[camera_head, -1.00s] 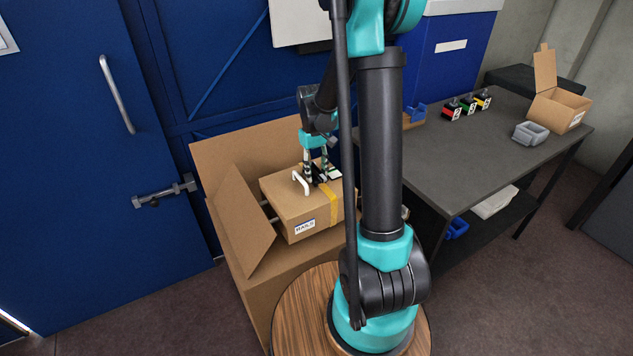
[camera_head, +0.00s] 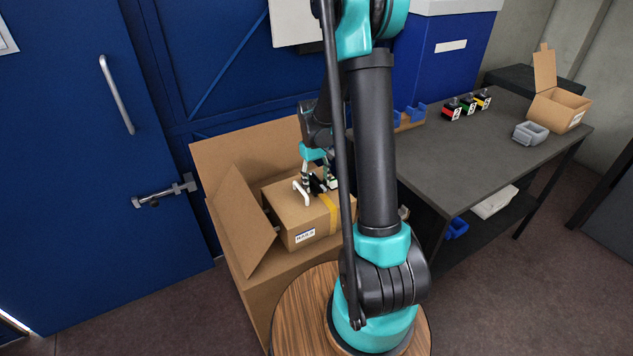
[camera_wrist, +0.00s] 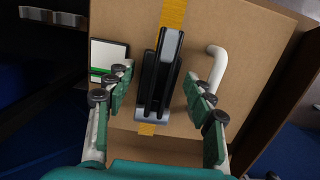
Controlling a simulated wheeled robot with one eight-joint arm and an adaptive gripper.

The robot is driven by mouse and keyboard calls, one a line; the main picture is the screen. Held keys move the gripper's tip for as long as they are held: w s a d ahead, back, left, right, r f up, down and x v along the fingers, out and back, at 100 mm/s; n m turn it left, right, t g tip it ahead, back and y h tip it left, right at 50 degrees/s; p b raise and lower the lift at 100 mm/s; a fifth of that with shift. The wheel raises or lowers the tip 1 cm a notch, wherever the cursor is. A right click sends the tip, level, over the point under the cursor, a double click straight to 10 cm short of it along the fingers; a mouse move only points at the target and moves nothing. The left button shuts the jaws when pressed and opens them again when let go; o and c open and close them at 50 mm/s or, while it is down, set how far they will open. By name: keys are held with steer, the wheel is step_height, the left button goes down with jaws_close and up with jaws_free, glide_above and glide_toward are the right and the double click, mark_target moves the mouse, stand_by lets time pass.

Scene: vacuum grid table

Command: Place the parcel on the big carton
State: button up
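The parcel (camera_head: 284,209) is a brown box with yellow tape, a printed front label, a black handle-like piece and a white curved bar on top. It sits level on the big carton (camera_head: 250,292), among its raised flaps; its underside is hidden. In the wrist view the parcel's top (camera_wrist: 255,65) fills the middle, with the black piece (camera_wrist: 155,85) lying along the tape. My gripper (camera_head: 319,186) is low over the parcel's top. In the wrist view my gripper (camera_wrist: 159,74) has its fingers spread on both sides of the black piece, with gaps to it.
The big carton's raised flap (camera_head: 240,218) stands left of the parcel. A dark table (camera_head: 470,155) at right holds several small items, a grey tray (camera_head: 530,133) and an open box (camera_head: 560,105). A blue door (camera_head: 70,190) is at left.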

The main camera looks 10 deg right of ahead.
steer(key=shift+r, duration=0.1)
step_height(320, 180, up, 11)
steer(key=w, duration=0.1)
steer(key=s+f+m+t, duration=0.1)
steer(key=s+f+t, duration=0.1)
steer(key=s, duration=0.8)
steer(key=s+d+f+m+t, duration=0.1)
steer(key=s+f+m+t, duration=0.1)
steer(key=s, duration=0.8)
steer(key=shift+s+d+f+m+t, duration=0.3)
steer(key=shift+s+t, duration=0.05)
steer(key=shift+t, duration=0.45)
